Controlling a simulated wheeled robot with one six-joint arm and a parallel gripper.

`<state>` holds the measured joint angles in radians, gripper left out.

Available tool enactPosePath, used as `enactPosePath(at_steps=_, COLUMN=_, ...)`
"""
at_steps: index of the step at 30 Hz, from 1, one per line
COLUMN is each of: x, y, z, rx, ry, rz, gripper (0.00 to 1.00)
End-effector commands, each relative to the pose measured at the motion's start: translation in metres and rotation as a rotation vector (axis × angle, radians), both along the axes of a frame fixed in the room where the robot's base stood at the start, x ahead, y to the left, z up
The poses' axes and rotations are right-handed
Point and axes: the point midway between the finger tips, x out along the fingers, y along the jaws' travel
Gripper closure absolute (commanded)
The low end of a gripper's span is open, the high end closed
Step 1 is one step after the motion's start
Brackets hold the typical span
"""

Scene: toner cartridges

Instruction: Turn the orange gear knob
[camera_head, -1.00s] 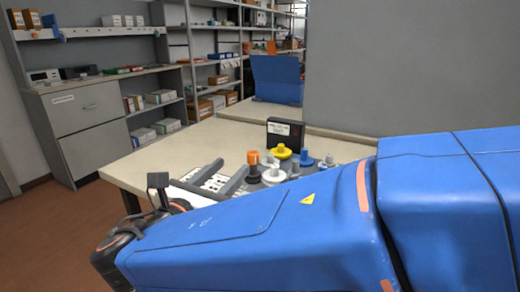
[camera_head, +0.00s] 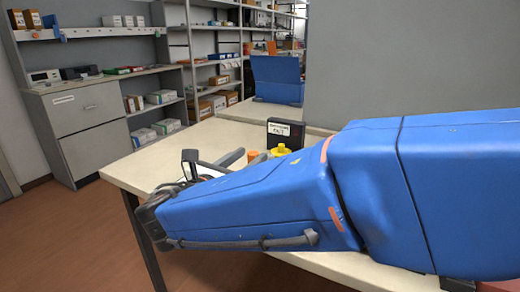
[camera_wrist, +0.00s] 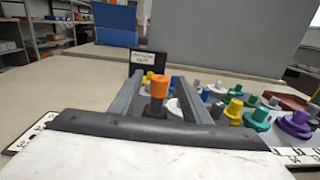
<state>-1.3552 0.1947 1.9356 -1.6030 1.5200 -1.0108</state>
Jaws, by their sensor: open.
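The orange gear knob (camera_wrist: 158,86) stands upright on a dark base in the wrist view. It appears between the two grey fingers of my gripper (camera_wrist: 160,80), which is open and empty. I cannot tell whether the fingers are level with it or short of it. In the head view only a bit of the orange knob (camera_head: 252,156) shows above my blue arm. There the gripper (camera_head: 232,158) is partly visible to the left of the knob, and my arm hides most of the knob group.
A black box with a white label (camera_wrist: 146,58) stands behind the orange knob. Several other knobs, such as a yellow one (camera_wrist: 233,108), a teal one (camera_wrist: 260,117) and a purple one (camera_wrist: 297,121), crowd the right side. The table (camera_wrist: 70,88) is clear at left.

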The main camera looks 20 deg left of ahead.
Motion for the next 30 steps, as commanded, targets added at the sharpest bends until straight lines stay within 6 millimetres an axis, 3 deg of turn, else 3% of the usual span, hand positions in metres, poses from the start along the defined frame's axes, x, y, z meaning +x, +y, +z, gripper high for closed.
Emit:
enactPosePath(at_steps=3, x=0.022, y=-0.004, z=0.000, rx=0.000, ry=0.001, rz=-0.003, gripper=0.57)
enactPosePath(at_steps=10, x=0.051, y=-0.008, z=0.000, rx=0.001, ry=0.001, rz=-0.002, gripper=0.57)
enactPosePath(at_steps=24, x=0.062, y=-0.010, z=0.000, rx=0.000, ry=0.000, rz=0.000, gripper=0.57)
enactPosePath(at_steps=30, x=0.062, y=-0.010, z=0.000, rx=0.000, ry=0.000, rz=0.000, gripper=0.98)
